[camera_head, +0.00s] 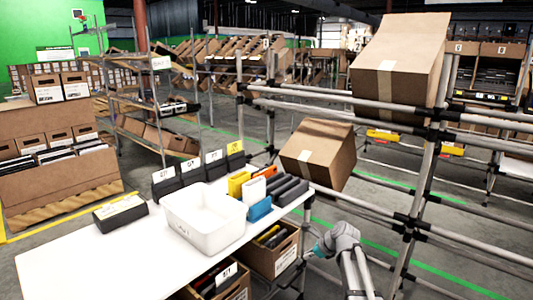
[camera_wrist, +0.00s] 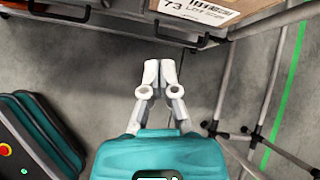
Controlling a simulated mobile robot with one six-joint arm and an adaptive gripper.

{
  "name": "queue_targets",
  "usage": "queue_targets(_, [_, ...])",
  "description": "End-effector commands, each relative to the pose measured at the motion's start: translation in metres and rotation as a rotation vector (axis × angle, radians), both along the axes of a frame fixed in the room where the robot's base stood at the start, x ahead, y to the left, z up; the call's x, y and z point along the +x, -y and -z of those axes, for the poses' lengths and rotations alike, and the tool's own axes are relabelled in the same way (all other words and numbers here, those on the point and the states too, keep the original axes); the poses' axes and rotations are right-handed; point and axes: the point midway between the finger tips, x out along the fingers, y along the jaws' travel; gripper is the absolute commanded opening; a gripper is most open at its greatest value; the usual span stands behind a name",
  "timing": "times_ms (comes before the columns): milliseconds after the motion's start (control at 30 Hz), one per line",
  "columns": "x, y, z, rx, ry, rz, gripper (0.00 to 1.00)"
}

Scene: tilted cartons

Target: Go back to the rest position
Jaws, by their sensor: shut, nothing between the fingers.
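My gripper (camera_wrist: 160,73) shows in the wrist view with its two pale fingers together, shut and empty, over bare grey floor. A carton with a printed label (camera_wrist: 205,10) is above it at the top edge of that view, apart from the fingers. In the head view my arm comes up from the bottom edge, right of the white table (camera_head: 85,258); the fingers cannot be made out there. Two brown cartons sit tilted on the pipe rack: a large one (camera_head: 408,62) at upper right and a smaller one (camera_head: 318,152) near the middle.
A white bin (camera_head: 205,222), a dark box (camera_head: 120,213) and several coloured files (camera_head: 262,188) stand on the table. Open cartons (camera_head: 270,252) sit below its right end. Metal pipes (camera_head: 415,215) of the rack run close to my arm. Grey floor shows between the pipes.

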Motion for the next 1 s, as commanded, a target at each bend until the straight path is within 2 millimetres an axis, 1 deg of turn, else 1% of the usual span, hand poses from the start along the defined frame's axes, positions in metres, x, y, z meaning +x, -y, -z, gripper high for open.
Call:
queue_targets(33, [-0.011,-0.002,0.003,-0.041,0.014,-0.055,0.00])
queue_targets(267, [-0.050,-0.006,0.015,-0.254,0.092,-0.365,0.00])
queue_targets(500, [-0.092,-0.006,0.027,-0.449,0.155,-0.713,0.00])
queue_targets(800, [-0.143,-0.001,0.037,-0.637,0.212,-1.166,0.00])
queue_targets(1000, [-0.176,0.004,0.041,-0.721,0.233,-1.468,0.00])
